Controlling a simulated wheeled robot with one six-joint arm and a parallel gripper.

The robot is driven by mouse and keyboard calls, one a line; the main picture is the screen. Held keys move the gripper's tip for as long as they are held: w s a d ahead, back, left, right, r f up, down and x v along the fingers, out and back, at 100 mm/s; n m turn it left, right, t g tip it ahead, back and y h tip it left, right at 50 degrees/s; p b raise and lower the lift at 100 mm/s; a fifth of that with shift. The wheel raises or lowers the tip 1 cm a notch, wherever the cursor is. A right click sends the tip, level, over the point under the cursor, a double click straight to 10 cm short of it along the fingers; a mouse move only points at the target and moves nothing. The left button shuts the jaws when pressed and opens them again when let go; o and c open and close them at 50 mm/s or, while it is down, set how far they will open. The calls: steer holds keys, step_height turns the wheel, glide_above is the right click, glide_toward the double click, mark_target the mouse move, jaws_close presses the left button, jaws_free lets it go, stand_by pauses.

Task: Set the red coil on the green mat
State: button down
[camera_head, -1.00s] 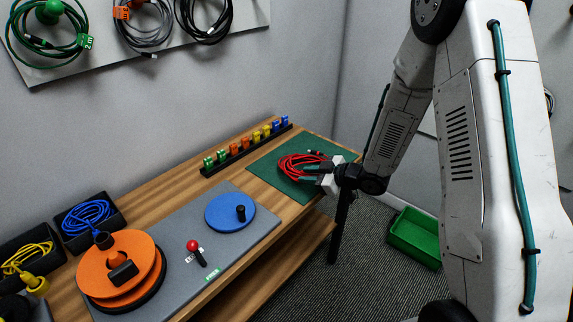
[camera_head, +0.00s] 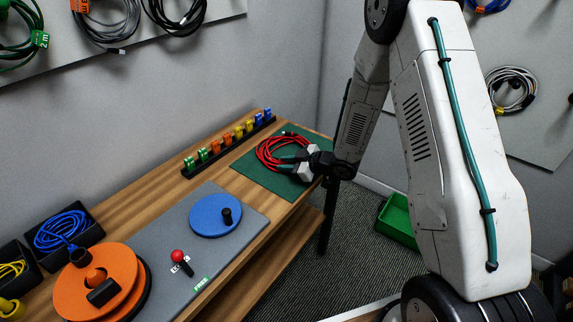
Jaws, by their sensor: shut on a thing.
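The red coil (camera_head: 268,152) is a loose bundle of red cable over the back part of the green mat (camera_head: 262,186). The mat lies flat at the far right end of the wooden bench. My gripper (camera_head: 290,160) reaches in from the right and is shut on the near right side of the coil. The jaws hide that part of the cable. I cannot tell whether the coil's underside touches the mat.
A rack of coloured clips (camera_head: 228,143) stands behind the mat. A grey panel (camera_head: 190,235) with a blue disc (camera_head: 215,215), red-knobbed lever (camera_head: 178,257) and orange reel (camera_head: 92,285) lies left. A green bin (camera_head: 398,222) sits on the floor.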

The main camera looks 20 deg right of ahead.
steer(key=c, duration=1.1)
jaws_free()
steer(key=shift+s+a+f, duration=0.25)
steer(key=shift+a+f, duration=0.05)
steer(key=shift+a, duration=0.05)
steer(key=shift+d+r, duration=0.1)
steer(key=shift+d, duration=0.1)
